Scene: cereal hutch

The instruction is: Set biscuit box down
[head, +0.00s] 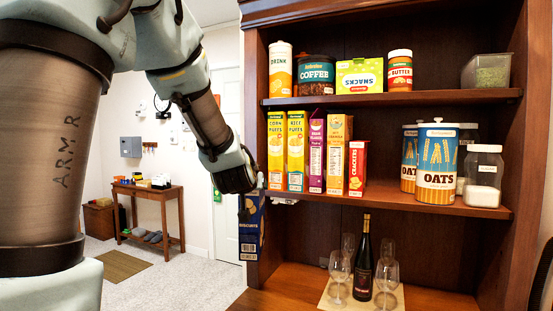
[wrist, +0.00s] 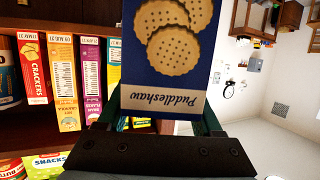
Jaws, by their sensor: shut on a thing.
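My gripper (head: 246,203) is shut on the blue biscuit box (head: 250,240), which hangs below it just outside the hutch's left side. The wrist view is upside down and shows the box (wrist: 180,80) between my fingers, with round biscuits printed on its front. The wooden hutch (head: 380,204) stands to the right. Its middle shelf holds a row of cereal boxes, the yellow corn puffs box (head: 276,150) at the left end nearest my gripper. Part of the biscuit box is hidden by my gripper.
The red crackers box (head: 357,168) ends the row, with bare shelf to its right before the oats canisters (head: 437,165). The lower counter holds a dark bottle (head: 363,260) and several glasses on a mat. The counter's left part (head: 280,292) is clear.

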